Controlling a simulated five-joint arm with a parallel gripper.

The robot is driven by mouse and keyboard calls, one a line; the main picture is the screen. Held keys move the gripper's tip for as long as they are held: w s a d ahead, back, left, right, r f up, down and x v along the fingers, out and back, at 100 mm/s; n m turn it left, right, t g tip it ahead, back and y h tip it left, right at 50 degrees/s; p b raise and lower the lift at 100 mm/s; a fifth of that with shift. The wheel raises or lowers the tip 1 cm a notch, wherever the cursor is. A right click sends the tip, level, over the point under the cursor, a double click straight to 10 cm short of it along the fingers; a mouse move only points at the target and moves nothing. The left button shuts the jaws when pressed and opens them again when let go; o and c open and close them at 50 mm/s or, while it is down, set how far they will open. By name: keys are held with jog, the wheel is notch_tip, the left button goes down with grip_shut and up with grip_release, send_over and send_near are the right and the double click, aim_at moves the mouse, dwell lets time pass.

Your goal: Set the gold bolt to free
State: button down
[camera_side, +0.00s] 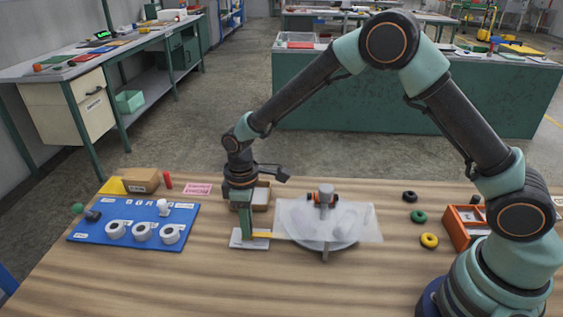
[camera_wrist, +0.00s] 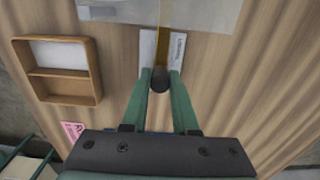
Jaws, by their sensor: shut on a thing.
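The gold bolt (camera_side: 262,235) shows as a short gold bar on a white plate (camera_side: 236,242), just right of my gripper (camera_side: 245,236). In the wrist view the gold bolt (camera_wrist: 161,50) runs away from my fingers between two white labelled strips, its far end under a translucent sheet (camera_wrist: 200,12). My gripper (camera_wrist: 161,74) is shut on a dark round knob (camera_wrist: 160,82) at the bolt's near end. The label's words are too small to read, so I cannot tell which setting the bolt is at.
A wooden tray (camera_wrist: 99,75) lies behind my gripper. A blue board (camera_side: 105,230) with white rings is at left. Loose rings (camera_side: 428,240) and an orange box (camera_side: 457,230) are at right.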

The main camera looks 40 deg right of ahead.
jog(key=shift+w+a, duration=0.75)
jog(key=shift+w, duration=0.05)
jog(key=c, duration=0.7)
grip_release()
notch_tip(320, 180, up, 12)
jog(key=shift+r, duration=0.1)
jog(key=shift+s, duration=0.1)
